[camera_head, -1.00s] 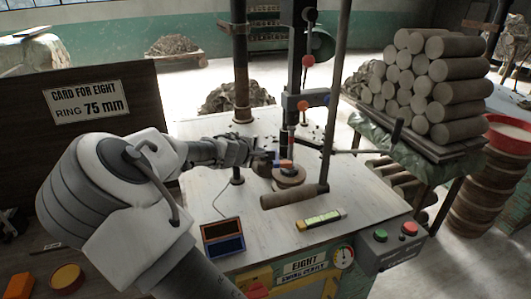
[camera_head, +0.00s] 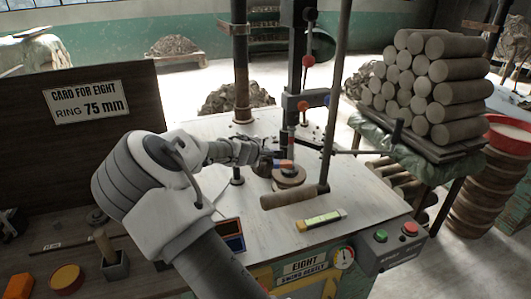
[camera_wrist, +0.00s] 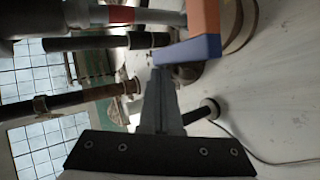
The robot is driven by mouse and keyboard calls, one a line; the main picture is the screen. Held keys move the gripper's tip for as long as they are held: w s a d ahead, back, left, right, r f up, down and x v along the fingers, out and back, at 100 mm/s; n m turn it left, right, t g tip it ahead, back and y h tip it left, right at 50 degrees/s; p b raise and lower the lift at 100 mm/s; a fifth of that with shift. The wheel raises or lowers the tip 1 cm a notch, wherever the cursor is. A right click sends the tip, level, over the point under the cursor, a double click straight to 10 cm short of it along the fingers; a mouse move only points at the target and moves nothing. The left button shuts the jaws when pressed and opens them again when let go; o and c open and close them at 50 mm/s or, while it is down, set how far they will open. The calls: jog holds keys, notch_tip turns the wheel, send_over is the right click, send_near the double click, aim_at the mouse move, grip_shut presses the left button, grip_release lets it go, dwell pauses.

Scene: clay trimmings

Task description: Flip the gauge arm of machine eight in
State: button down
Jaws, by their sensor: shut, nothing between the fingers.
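Machine eight (camera_head: 305,268) has a pale tabletop with a column and levers. A small orange and blue piece (camera_head: 286,163), perhaps the gauge arm, sits above a round clay-coloured stack (camera_head: 289,176). In the wrist view the orange and blue piece (camera_wrist: 190,48) is large and close. My gripper (camera_head: 268,162) is just left of it. In the wrist view my gripper's fingers (camera_wrist: 158,75) are shut and empty, with tips close under the blue end; I cannot tell whether they touch.
A button box (camera_head: 390,245) is at the front right. Clay rolls (camera_head: 430,80) are piled at right. A card (camera_head: 91,101) reads ring 75 mm.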

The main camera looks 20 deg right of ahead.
jog(key=shift+w+d+f+n+t+y+b, duration=0.1)
jog(key=shift+w+d+n+t+y+b, duration=0.2)
jog(key=shift+d+n+y, duration=0.2)
jog(key=shift+w+d+n+t+y+b, duration=0.2)
jog(key=shift+w+d+n+y+b, duration=0.15)
jog(key=shift+d, duration=0.25)
jog(key=shift+w+d+n+t+y, duration=0.45)
jog(key=shift+w+n+y, duration=0.2)
jog(key=shift+n, duration=0.2)
jog(key=shift+r, duration=0.2)
